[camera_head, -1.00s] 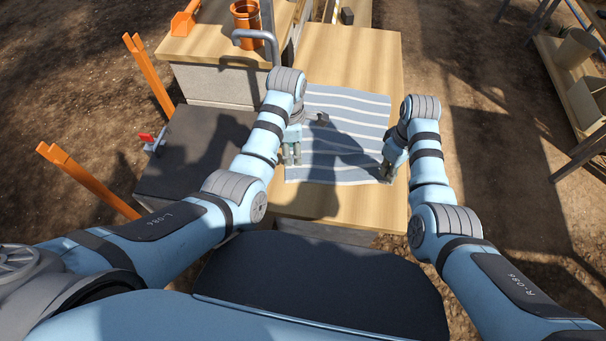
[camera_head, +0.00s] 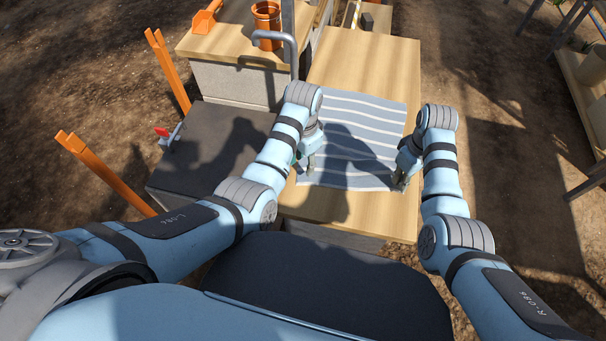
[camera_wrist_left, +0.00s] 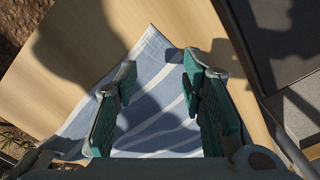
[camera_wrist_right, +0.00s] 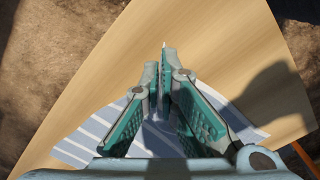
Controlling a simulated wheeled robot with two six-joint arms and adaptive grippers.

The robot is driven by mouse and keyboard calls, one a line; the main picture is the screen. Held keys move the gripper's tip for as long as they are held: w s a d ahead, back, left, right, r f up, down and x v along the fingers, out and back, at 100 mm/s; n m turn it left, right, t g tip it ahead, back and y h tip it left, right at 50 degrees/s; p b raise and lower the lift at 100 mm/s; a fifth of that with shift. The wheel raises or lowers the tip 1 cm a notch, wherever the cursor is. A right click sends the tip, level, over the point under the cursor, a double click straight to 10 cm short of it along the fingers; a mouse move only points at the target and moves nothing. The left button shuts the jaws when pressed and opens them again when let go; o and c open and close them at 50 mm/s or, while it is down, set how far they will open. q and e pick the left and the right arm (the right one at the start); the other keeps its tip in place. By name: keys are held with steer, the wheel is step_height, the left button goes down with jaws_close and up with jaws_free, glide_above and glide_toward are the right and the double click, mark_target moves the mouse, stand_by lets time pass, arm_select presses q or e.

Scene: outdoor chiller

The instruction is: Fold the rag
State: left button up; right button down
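The rag (camera_head: 362,135), blue-grey with white stripes, lies spread on the wooden table. My left gripper (camera_head: 308,168) is over its near left corner. In the left wrist view the fingers (camera_wrist_left: 157,75) are open, with the rag (camera_wrist_left: 158,105) below and between them and its corner just past the tips. My right gripper (camera_head: 401,180) is at the near right corner. In the right wrist view its fingertips (camera_wrist_right: 163,68) are close together with a thin pale sliver of rag between them; the corner itself is mostly hidden by the fingers.
The wooden table (camera_head: 350,212) has bare strips in front of and behind the rag. A dark grey surface (camera_head: 205,150) lies left of it. A faucet (camera_head: 277,40) and an orange pot (camera_head: 266,22) are at the back left. Orange posts (camera_head: 168,70) stand further left.

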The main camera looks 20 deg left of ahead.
mark_target(303, 176)
arm_select(q)
step_height(303, 176, down, 4)
steer(key=shift+f, duration=0.25)
steer(key=shift+c, duration=0.4)
jaws_close()
stand_by(1.2)
steer(key=shift+r, duration=2.55)
